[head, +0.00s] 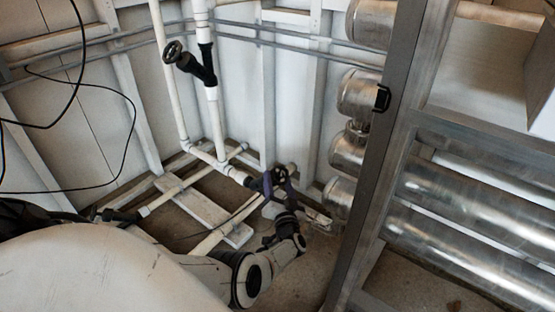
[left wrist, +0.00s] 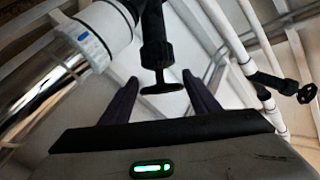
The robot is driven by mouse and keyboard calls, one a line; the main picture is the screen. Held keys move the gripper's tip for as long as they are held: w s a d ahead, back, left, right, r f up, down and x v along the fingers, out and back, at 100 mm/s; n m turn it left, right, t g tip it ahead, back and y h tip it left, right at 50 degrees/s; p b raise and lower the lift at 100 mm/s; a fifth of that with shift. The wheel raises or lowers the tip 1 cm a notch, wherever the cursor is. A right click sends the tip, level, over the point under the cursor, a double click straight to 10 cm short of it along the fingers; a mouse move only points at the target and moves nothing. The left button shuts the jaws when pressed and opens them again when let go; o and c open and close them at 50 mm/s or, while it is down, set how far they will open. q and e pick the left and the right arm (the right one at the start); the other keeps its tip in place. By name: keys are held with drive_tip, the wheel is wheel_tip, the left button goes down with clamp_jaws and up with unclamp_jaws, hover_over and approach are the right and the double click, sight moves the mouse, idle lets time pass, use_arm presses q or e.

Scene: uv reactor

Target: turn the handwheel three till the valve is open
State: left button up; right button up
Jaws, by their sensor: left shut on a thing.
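A dark handwheel (left wrist: 163,88) on a black valve stem shows in the left wrist view, between the two dark purple fingers of my left gripper (left wrist: 162,98). In the head view my left gripper (head: 274,183) is at the low pipe near the wall's foot, shut on this handwheel, which is mostly hidden there by the fingers. No number on the wheel is readable, and I cannot tell how far the valve is open. My right gripper is not in view.
Another black handwheel (head: 172,52) sits on a valve (head: 196,67) on the upright white pipes. Shiny metal cylinders (head: 359,95) and a grey frame post (head: 376,150) stand right of my left gripper. Black cables (head: 130,130) hang at the left.

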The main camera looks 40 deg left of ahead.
use_arm(q)
drive_tip(key=shift+w+r, duration=0.15)
drive_tip(key=shift+w, duration=0.05)
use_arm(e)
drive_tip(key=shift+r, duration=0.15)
use_arm(q)
drive_tip(key=o, duration=1)
drive_tip(key=shift+o, duration=0.2)
drive_tip(key=shift+s, duration=0.15)
drive_tip(key=shift+s+d+p, duration=0.2)
drive_tip(key=shift+d+p, duration=0.1)
drive_tip(key=shift+d, duration=0.05)
drive_tip(key=p+v, duration=0.4)
drive_tip(key=v, duration=0.5)
drive_tip(key=shift+d, duration=0.2)
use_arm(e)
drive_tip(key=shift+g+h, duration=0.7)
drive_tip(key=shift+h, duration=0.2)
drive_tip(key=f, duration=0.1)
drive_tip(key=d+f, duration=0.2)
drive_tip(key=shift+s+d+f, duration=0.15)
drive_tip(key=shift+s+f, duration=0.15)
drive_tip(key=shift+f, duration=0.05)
use_arm(q)
drive_tip(key=shift+s, duration=0.1)
